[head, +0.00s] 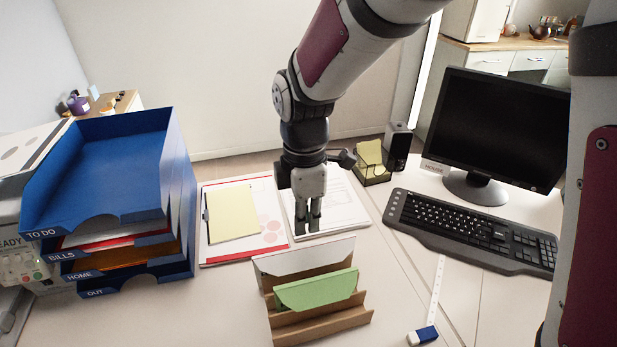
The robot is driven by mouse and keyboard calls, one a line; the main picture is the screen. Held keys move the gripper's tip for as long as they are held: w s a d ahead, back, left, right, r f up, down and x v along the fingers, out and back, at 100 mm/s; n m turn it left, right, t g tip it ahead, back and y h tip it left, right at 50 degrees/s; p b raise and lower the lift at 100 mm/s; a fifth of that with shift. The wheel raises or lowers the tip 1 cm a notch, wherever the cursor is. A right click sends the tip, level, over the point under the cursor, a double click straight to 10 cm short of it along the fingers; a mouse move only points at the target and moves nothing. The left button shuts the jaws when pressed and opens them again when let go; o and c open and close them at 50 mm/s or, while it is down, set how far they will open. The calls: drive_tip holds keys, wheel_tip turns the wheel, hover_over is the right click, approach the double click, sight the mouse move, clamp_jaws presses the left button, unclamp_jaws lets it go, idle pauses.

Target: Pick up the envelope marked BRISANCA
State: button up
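A wooden letter rack (322,329) stands on the desk at the front middle. It holds a white envelope (303,260) in its back slot and a green envelope (318,291) in front of that. I cannot read any name on either envelope, so I cannot tell which one is marked BRISANCA. My gripper (308,226) points down behind the rack, over the papers, apart from both envelopes. Its two fingers show close side by side with nothing visible between them; how far apart they are is unclear from this angle.
Blue stacked trays (180,200) labelled TO DO, BILLS, HOME and OUT stand at left. A clipboard with yellow paper (232,212) and white sheets (345,205) lie behind the rack.

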sight(306, 246)
wheel_tip(306, 246, down, 10)
drive_tip(key=shift+r+b, duration=0.25)
drive_tip(key=shift+b, duration=0.35)
clamp_jaws()
drive_tip(key=shift+r, duration=0.15)
